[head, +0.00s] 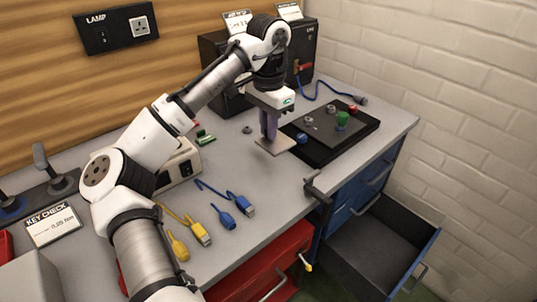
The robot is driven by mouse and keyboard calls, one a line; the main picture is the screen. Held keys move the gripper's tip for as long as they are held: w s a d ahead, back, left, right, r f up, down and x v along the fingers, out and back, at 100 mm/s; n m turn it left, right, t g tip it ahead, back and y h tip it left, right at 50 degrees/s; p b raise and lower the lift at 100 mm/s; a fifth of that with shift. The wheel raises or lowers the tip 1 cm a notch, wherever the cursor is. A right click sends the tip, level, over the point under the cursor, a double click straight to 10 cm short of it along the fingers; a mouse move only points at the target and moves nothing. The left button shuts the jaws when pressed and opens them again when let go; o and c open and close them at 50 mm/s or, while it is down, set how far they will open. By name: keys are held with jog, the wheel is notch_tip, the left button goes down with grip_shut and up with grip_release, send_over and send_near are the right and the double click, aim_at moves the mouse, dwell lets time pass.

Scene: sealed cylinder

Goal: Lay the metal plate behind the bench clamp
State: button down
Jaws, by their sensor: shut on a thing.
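My gripper (269,132) points down over the bench, left of the black tray. Its purple fingers are shut on the metal plate (277,147), a thin flat grey-beige piece. The plate is about level, at or just above the bench top; I cannot tell whether it touches. The fingers hide part of its far side. The bench clamp (317,188) is dark and sits on the bench's front edge, nearer and to the right of the plate, apart from it.
A black tray (360,138) with a grey panel and small parts lies right of the plate. Blue (227,222) and yellow (178,247) cables lie in front. An open drawer (375,248) sticks out below the clamp. Bench between plate and clamp (285,178) is clear.

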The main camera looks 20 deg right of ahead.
notch_tip(320, 180, down, 8)
jog(key=shift+f, duration=0.25)
jog(key=shift+f, duration=0.15)
jog(key=c, duration=1.5)
grip_release()
jog(key=shift+o, duration=0.2)
notch_tip(320, 180, up, 12)
jog(key=shift+r, duration=0.2)
